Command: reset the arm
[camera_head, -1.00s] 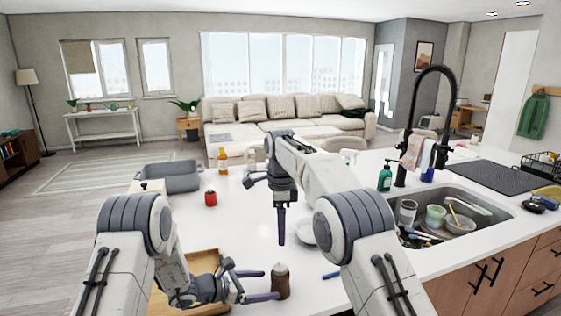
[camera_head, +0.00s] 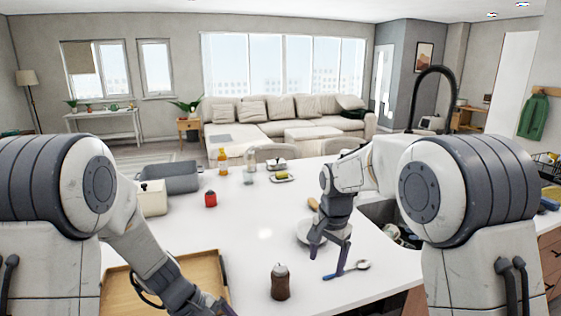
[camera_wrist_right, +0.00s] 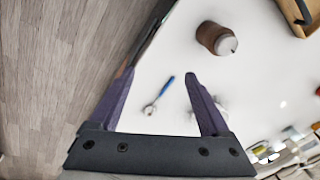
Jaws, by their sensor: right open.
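My right arm reaches in from the right in the head view. Its gripper (camera_head: 325,265) points down over the white counter (camera_head: 255,240), near a blue-handled spoon (camera_head: 350,269). In the right wrist view the jaws (camera_wrist_right: 159,74) are apart with nothing held. The spoon (camera_wrist_right: 161,92) shows in the gap between the fingers, lying on the counter below. A brown bottle (camera_head: 280,283) stands left of the right gripper. My left arm comes in from the left over a wooden tray (camera_head: 205,275); its fingers are cut off by the bottom edge.
A white plate (camera_head: 309,236) lies behind the right gripper. The sink (camera_head: 376,212) is partly hidden by my right arm. The counter's middle is clear.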

